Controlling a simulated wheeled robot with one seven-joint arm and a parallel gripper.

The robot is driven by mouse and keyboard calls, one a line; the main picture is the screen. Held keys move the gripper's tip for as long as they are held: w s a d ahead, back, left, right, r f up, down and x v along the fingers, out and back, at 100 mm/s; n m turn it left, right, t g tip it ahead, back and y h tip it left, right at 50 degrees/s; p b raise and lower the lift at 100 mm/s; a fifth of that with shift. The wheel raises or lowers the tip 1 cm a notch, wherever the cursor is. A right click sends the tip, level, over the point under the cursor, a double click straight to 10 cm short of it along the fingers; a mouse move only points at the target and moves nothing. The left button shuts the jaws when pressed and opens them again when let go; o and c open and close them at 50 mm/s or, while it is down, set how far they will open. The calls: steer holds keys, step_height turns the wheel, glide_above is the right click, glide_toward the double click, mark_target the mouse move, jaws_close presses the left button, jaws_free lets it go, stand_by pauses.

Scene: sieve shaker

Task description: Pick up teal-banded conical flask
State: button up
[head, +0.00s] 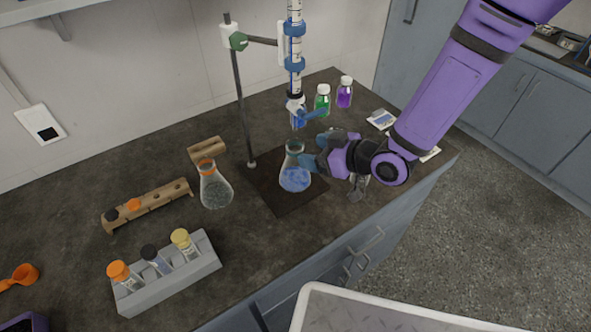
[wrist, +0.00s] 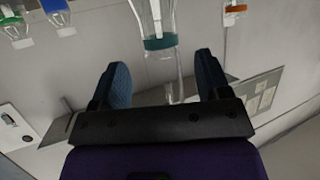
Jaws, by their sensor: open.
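The teal-banded conical flask (head: 294,178) stands upright on the dark base plate of the burette stand, with blue liquid inside. In the wrist view its neck and teal band (wrist: 160,42) show ahead of the gap between my fingers. My gripper (head: 314,162) is just right of the flask's neck in the head view, pointing towards it. In the wrist view my gripper (wrist: 162,66) is open with nothing between its fingers. The head view does not show clearly whether a finger touches the glass.
A burette (head: 295,60) hangs on the stand above the flask. An orange-banded flask (head: 215,190) stands left of the base plate (head: 283,200). Green (head: 322,101) and purple (head: 344,94) bottles stand behind. A grey rack (head: 170,278) with capped vials is front left.

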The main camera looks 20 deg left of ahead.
mark_target(302, 151)
steer(key=shift+f+x, duration=0.2)
steer(key=shift+x, duration=1.5)
steer(key=shift+f+x, duration=0.15)
steer(key=shift+x, duration=1.5)
steer(key=shift+s+d, duration=0.1)
steer(key=shift+d, duration=0.05)
jaws_close()
steer(key=shift+r, duration=0.2)
